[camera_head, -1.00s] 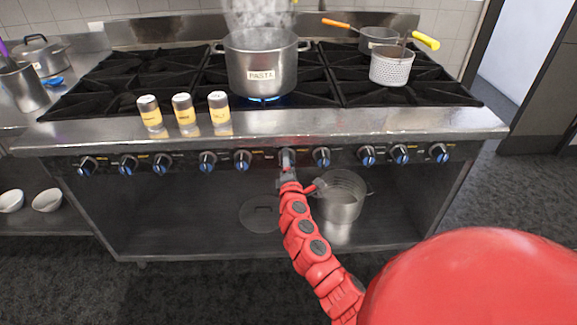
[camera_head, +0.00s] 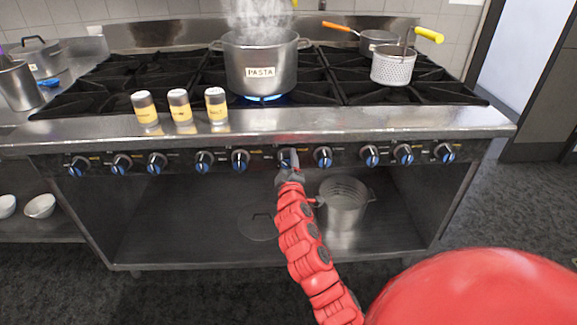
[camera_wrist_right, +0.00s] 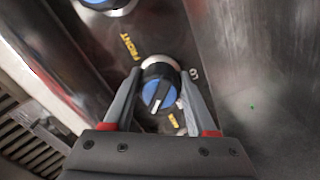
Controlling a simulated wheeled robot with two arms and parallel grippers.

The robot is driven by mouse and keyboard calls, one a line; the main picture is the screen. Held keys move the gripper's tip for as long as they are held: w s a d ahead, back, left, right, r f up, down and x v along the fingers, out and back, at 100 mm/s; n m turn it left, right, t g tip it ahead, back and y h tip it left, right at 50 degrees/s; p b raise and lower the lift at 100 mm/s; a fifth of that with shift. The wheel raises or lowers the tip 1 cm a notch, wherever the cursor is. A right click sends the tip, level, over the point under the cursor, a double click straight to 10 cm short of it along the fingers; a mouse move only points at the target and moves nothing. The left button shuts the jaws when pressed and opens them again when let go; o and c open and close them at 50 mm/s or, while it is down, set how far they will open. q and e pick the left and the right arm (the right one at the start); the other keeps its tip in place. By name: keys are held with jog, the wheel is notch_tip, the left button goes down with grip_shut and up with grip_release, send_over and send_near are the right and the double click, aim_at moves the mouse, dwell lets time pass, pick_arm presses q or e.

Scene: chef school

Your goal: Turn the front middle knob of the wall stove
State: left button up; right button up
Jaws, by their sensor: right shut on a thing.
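The front middle knob (camera_wrist_right: 158,84) is black with a blue face and a white pointer, set in a pale ring on the metal front panel of the stove (camera_head: 340,158). A yellow "FRONT" label is beside it in the right wrist view. My right gripper (camera_wrist_right: 160,92) has one finger on each side of the knob and is shut on it. In the head view my right gripper (camera_head: 288,165) reaches the panel at the middle and partly hides this knob. The left gripper is not in view.
A steaming pot labelled PASTA (camera_head: 261,65) sits over a blue flame. Several seasoning jars (camera_head: 181,107) stand on the front ledge. A perforated basket (camera_head: 392,68) is at the right. Other knobs flank the gripper, and a strainer pot (camera_head: 343,205) sits on the shelf below.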

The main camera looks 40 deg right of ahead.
jog(key=shift+f+m, duration=0.1)
jog(key=shift+m, duration=0.5)
jog(key=o, duration=1.4)
jog(key=shift+c, duration=0.2)
jog(key=shift+s, duration=0.1)
jog(key=v, duration=1.7)
jog(key=shift+a+p, duration=0.2)
jog(key=shift+p, duration=0.15)
